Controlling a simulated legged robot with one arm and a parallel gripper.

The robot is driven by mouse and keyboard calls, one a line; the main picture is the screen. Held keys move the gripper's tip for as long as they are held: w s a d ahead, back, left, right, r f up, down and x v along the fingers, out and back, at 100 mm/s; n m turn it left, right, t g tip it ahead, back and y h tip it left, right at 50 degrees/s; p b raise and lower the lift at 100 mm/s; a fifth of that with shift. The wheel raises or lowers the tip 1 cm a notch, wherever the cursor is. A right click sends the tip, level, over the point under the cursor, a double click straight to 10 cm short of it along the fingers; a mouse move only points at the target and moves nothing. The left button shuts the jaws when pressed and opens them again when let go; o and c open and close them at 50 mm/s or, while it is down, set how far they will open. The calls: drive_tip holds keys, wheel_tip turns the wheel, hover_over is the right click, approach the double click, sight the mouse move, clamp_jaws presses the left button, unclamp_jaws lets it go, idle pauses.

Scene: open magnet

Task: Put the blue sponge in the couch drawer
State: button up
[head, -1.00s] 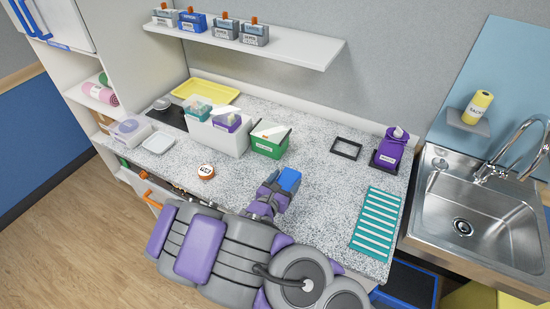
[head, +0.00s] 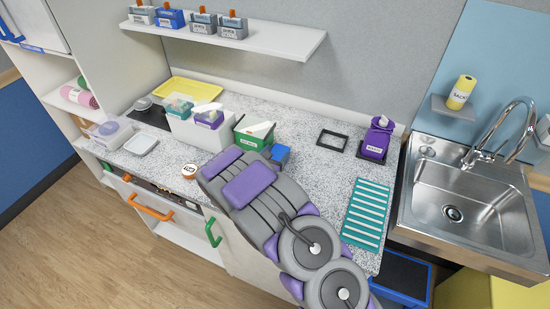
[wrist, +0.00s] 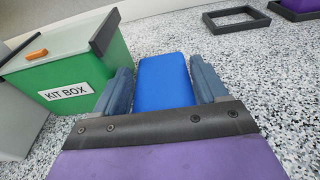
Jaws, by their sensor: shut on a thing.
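The blue sponge (wrist: 166,82) is a flat blue block between the two fingers of my gripper (wrist: 163,66) in the wrist view. My gripper is shut on it and holds it over the speckled counter, beside the green kit box. In the head view the sponge (head: 280,153) shows as a small blue block past my arm, at the right of the green box. A drawer with an orange handle (head: 151,209) is at the counter front on the left and looks partly open, with dark contents at its top. No label for the couch drawer is readable.
The green kit box (head: 253,136) and a white bin (head: 190,130) stand at the back. A round orange-and-white item (head: 189,171) lies near the front edge. A green handle (head: 212,232) sits right of the orange one. A teal rack (head: 366,212) and sink (head: 470,205) are at right.

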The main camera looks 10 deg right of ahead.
drive_tip(key=shift+w+d+f, duration=0.15)
drive_tip(key=shift+d+f, duration=0.05)
drive_tip(key=shift+f, duration=0.35)
drive_tip(key=shift+s+r, duration=0.2)
drive_tip(key=shift+r, duration=0.05)
drive_tip(key=o, duration=0.9)
drive_tip(key=shift+c, duration=0.2)
drive_tip(key=shift+o, duration=0.9)
drive_tip(key=shift+a, duration=0.4)
drive_tip(key=shift+d, duration=0.1)
drive_tip(key=shift+d, duration=0.25)
